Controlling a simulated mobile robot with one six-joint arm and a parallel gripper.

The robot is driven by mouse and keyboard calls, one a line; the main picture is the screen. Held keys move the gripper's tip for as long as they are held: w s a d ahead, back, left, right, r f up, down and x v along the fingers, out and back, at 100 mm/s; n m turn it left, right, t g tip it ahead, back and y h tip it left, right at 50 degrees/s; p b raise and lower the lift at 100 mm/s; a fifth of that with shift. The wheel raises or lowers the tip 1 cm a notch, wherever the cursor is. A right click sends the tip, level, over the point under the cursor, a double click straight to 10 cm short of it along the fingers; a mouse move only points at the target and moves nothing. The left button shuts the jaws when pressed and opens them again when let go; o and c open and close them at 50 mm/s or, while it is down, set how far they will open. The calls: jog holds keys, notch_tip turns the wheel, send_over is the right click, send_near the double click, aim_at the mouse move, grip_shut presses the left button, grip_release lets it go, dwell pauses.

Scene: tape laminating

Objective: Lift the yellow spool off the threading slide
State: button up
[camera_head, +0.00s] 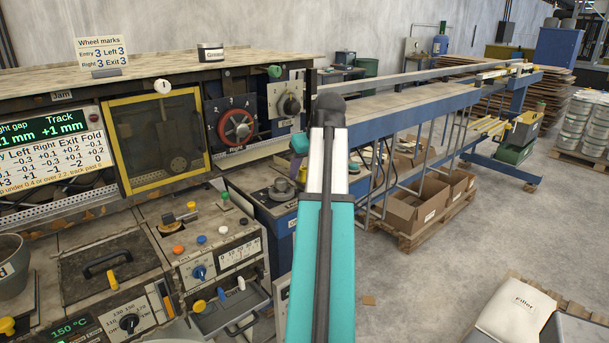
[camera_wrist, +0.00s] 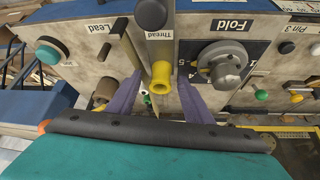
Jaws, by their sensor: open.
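The yellow spool (camera_wrist: 160,77) shows in the wrist view, below the "Thread" label, on a narrow upright grey plate (camera_wrist: 163,52) that seems to be the threading slide. My gripper (camera_wrist: 159,88) is open, with one purple finger left of the spool and one right of it. Gaps show between the fingers and the spool. I cannot tell how deep the fingers reach around it.
A grey "Fold" knob (camera_wrist: 224,65) is close right of the right finger. A yellow-framed window (camera_head: 157,140) and a red wheel (camera_head: 236,127) are left of my arm. The floor at right (camera_head: 450,270) has free room.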

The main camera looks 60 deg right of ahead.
jog(key=shift+c, duration=0.4)
jog(key=c, duration=1)
jog(key=shift+r, duration=0.1)
notch_tip(320, 180, up, 8)
jog(key=shift+d+f+b, duration=0.1)
jog(key=shift+b, duration=0.65)
jog(key=shift+r, duration=1)
